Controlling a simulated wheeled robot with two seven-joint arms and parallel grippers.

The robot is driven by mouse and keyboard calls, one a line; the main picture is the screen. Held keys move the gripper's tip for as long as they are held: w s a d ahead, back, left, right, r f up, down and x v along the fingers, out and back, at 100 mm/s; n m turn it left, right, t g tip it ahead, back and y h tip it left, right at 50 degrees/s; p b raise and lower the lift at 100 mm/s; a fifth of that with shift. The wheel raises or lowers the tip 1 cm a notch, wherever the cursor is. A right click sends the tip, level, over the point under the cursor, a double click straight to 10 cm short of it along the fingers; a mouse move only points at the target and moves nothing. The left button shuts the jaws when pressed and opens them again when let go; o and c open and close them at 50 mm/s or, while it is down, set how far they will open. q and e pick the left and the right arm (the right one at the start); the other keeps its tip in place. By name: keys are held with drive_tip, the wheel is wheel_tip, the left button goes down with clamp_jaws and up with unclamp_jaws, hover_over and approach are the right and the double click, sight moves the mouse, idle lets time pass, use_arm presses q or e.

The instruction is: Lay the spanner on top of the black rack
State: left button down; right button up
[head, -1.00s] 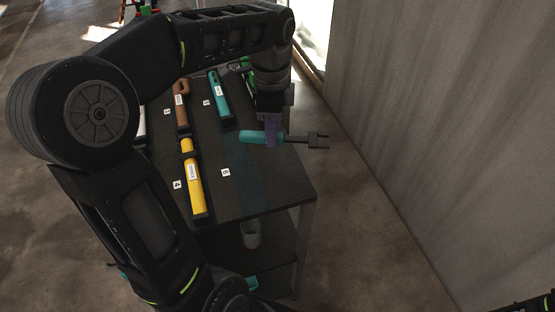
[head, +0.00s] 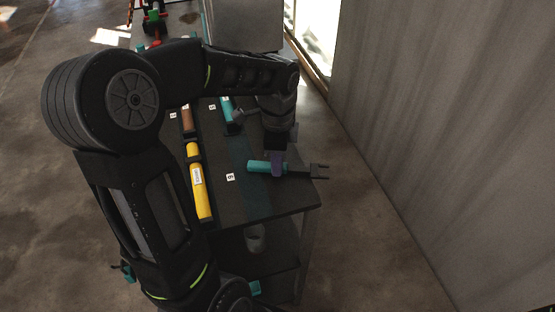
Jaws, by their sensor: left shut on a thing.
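The spanner, with a teal handle (head: 258,167) and a dark forked head (head: 312,171), lies crosswise in my left gripper (head: 278,165). My right gripper is not in view.
A yellow tool (head: 198,190), a brown tool (head: 187,119) and a teal tool (head: 227,107) lie on the rack's left and far parts. A pale cup (head: 255,239) stands on the lower shelf. A ribbed wall (head: 440,130) rises on the right.

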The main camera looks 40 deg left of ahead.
use_arm(q)
drive_tip(key=c, duration=1.2)
unclamp_jaws()
wheel_tip(320, 180, up, 12)
